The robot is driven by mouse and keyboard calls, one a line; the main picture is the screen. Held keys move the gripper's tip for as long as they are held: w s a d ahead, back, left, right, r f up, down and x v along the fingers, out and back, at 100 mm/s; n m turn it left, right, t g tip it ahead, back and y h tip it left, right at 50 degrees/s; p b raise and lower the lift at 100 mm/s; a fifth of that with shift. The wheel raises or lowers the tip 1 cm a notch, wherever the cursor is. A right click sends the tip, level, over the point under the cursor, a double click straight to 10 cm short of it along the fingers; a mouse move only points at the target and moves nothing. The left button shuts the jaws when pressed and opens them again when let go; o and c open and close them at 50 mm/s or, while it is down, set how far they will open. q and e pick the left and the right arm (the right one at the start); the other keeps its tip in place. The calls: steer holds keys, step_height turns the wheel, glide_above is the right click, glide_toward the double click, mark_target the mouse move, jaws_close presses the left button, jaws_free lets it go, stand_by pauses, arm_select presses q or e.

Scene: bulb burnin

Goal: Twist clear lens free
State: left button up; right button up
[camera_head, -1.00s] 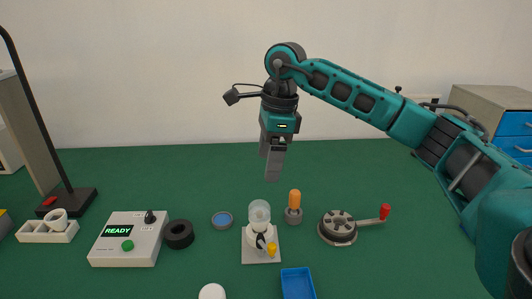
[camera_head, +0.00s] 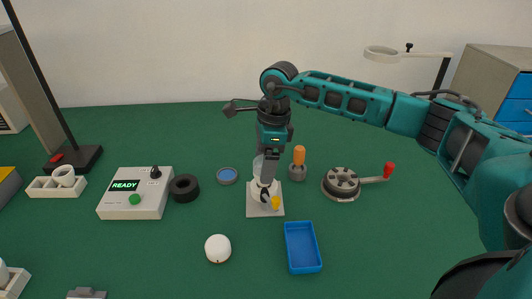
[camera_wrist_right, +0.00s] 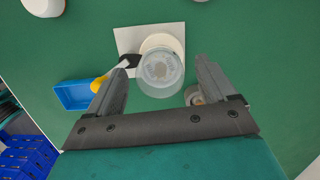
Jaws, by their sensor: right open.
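The clear lens (camera_wrist_right: 160,75) is a round transparent cup on a white lamp fixture with a pale square base plate (camera_head: 250,212). In the head view the lens (camera_head: 257,166) is mostly hidden behind my right gripper (camera_head: 267,178), which points down over the fixture. In the right wrist view my right gripper (camera_wrist_right: 159,72) is open, with one finger on each side of the lens and visible gaps between. The fixture has a black lever and a yellow knob (camera_head: 275,202) at its front. My left gripper is not in view.
A blue tray (camera_head: 303,248) and white dome (camera_head: 217,248) lie in front. A black ring (camera_head: 184,188), blue-topped disc (camera_head: 227,176) and READY box (camera_head: 137,193) are left.

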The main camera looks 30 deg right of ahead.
steer(key=c, duration=1.1)
steer(key=n+b, duration=0.1)
steer(key=n, duration=0.2)
steer(key=shift+n+g, duration=0.4)
steer(key=shift+n, duration=0.5)
steer(key=n+b, duration=0.1)
steer(key=n, duration=0.2)
steer(key=shift+w, duration=0.1)
steer(key=o, duration=1.1)
